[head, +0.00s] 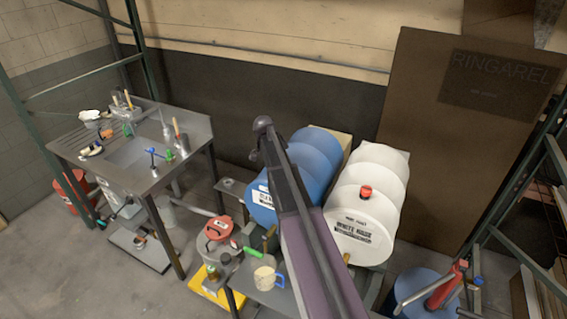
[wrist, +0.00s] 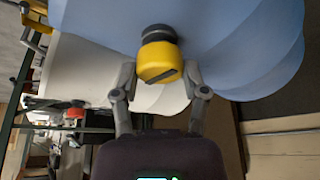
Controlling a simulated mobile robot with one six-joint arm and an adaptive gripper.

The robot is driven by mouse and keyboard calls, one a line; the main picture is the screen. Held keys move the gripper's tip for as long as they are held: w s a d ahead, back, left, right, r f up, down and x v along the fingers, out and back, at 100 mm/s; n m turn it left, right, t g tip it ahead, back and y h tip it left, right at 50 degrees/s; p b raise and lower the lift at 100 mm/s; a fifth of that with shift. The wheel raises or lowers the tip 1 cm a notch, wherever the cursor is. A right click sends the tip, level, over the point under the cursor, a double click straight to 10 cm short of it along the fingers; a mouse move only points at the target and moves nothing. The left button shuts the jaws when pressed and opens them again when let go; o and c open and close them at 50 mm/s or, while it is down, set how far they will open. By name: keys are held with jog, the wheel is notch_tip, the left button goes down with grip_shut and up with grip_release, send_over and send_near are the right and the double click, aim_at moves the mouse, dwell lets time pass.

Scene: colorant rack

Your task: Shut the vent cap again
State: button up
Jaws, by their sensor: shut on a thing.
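A yellow cap (wrist: 158,66) with a dark ribbed collar (wrist: 158,34) sits against the blue drum (wrist: 225,35) in the wrist view. I take it for the vent cap; whether it is seated or raised, I cannot tell. My gripper (wrist: 159,76) has one finger on each side of the yellow cap and is shut on it. In the head view my arm reaches over the blue drum (head: 313,152). My gripper and the yellow cap cannot be made out there.
A small table (head: 265,297) holds a mug (head: 264,277) in front. A steel sink bench (head: 190,135) stands left. A brown board (head: 440,150) stands behind right.

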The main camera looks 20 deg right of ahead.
jog(key=shift+s, duration=0.15)
dwell(0.3)
jog(key=o, duration=1.2)
jog(key=shift+c, duration=0.2)
jog(key=shift+n, duration=0.3)
